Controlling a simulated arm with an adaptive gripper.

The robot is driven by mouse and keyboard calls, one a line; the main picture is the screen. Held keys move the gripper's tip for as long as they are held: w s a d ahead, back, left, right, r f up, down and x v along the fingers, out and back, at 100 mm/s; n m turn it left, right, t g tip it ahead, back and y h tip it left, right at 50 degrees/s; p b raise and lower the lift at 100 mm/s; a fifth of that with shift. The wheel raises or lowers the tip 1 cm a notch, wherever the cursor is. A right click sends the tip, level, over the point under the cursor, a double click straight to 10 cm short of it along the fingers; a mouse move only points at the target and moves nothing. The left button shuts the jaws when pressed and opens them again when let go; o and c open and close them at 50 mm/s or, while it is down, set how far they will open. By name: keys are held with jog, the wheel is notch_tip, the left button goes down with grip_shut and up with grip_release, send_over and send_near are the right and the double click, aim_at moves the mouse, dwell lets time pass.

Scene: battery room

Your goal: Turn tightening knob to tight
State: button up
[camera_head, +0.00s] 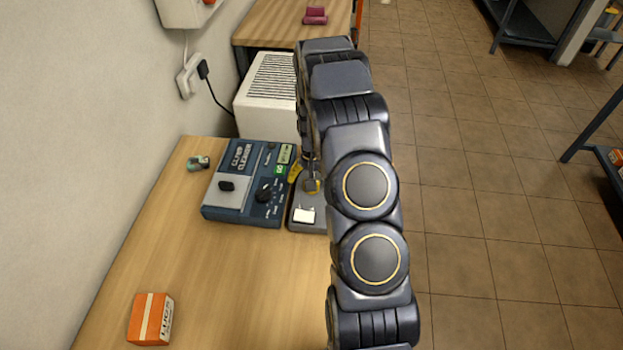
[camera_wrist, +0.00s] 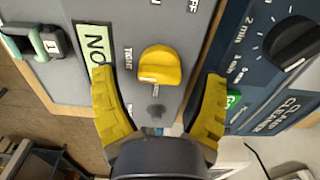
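The yellow tightening knob (camera_wrist: 160,67) sits on a grey panel (camera_wrist: 180,22) in the wrist view, with the word TIGHT printed just left of it. Which way its pointer faces is unclear. My gripper (camera_wrist: 158,76) has its yellow fingers spread, one on each side of the knob, with visible gaps; they do not appear to touch it. In the head view the grey device (camera_head: 305,226) stands at the table's right edge, partly hidden by my arm. My gripper is mostly hidden there too, with only bits of yellow showing.
A blue device (camera_head: 238,198) with black knobs stands directly left of the grey one. A white vented box (camera_head: 262,108) is behind. An orange box (camera_head: 150,319) lies at the table's front left. The wooden table between is clear.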

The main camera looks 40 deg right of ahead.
jog(key=shift+r, duration=0.1)
notch_tip(320, 180, up, 12)
dwell(0.5)
dwell(0.5)
